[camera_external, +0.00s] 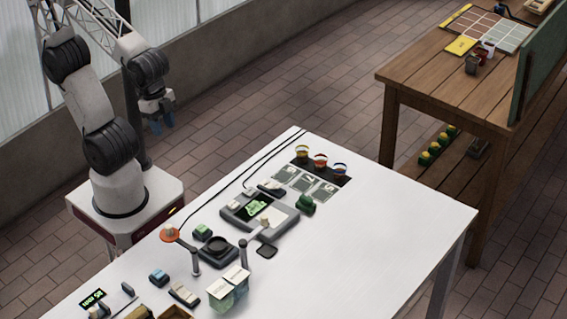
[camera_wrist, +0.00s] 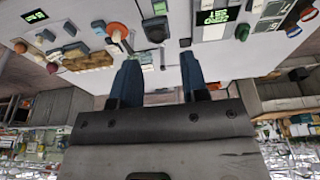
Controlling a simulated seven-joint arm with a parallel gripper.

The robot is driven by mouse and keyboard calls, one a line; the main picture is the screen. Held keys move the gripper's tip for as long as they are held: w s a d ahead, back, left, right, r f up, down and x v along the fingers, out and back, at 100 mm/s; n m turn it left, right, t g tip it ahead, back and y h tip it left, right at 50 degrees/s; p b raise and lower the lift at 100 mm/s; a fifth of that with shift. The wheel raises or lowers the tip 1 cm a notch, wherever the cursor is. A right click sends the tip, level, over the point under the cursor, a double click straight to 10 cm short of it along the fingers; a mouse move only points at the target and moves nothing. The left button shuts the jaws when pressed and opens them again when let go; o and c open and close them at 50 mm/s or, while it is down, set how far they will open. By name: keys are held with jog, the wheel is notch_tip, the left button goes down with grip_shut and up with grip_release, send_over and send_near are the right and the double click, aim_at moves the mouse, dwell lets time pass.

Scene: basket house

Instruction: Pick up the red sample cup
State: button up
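A small cup with a red-orange band (camera_external: 320,161) stands in the middle of a row of three on a dark strip at the white table's back edge. It looks like the red sample cup. My gripper (camera_external: 161,124) hangs to the left of the table, well away from the cups and above the floor in the picture. In the wrist view its two blue fingers (camera_wrist: 160,60) are apart with nothing held between them. A red-orange round thing shows at the right edge of the wrist view (camera_wrist: 305,14); I cannot tell whether it is that cup.
The white table (camera_external: 375,225) holds a grey device with a green display (camera_external: 257,209), a green knob-like thing (camera_external: 305,204), an orange disc (camera_external: 169,233) and a black round plate (camera_external: 217,246). Its right side is clear. A wooden table (camera_external: 430,75) at right bears several containers.

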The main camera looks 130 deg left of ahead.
jog(key=o, duration=0.6)
jog(key=shift+w, duration=0.1)
jog(key=w+a+f+m, duration=0.2)
jog(key=w+a, duration=0.6)
jog(key=w, duration=0.3)
jog(key=m+g, duration=0.3)
jog(key=m, duration=0.3)
send_over(321, 164)
jog(key=s+a, duration=0.1)
jog(key=f, duration=2.1)
jog(key=shift+s+a, duration=0.2)
jog(key=shift+a+f, duration=0.1)
jog(key=shift+a, duration=0.1)
